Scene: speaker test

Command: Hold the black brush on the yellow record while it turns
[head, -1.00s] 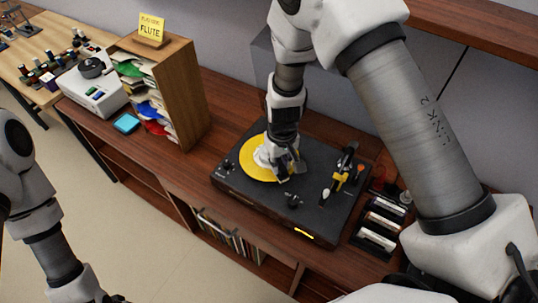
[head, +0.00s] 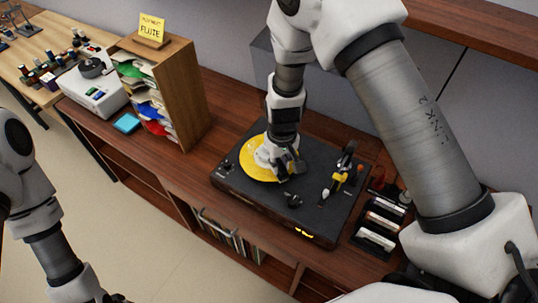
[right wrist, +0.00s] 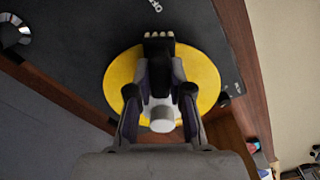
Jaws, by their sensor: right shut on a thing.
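The yellow record (head: 252,172) lies on the black turntable (head: 240,189) on the wooden cabinet. My right gripper (head: 276,162) is over the record and covers part of it. In the right wrist view, my right gripper (right wrist: 159,92) is shut on the black brush (right wrist: 158,47), between its two dark fingers. The pale bristle end points toward the record's edge, and a white round end (right wrist: 162,119) shows between the fingers. The yellow record (right wrist: 205,75) lies below. I cannot tell whether the bristles touch it. My left arm is at the left edge; its gripper is out of view.
A wooden paper sorter (head: 180,95) with a yellow sign (head: 151,27) stands left of the turntable. A white device (head: 95,88) is farther left. A black rack (head: 378,226) stands close to the turntable's right side. The tonearm parts (head: 340,180) are right of my gripper.

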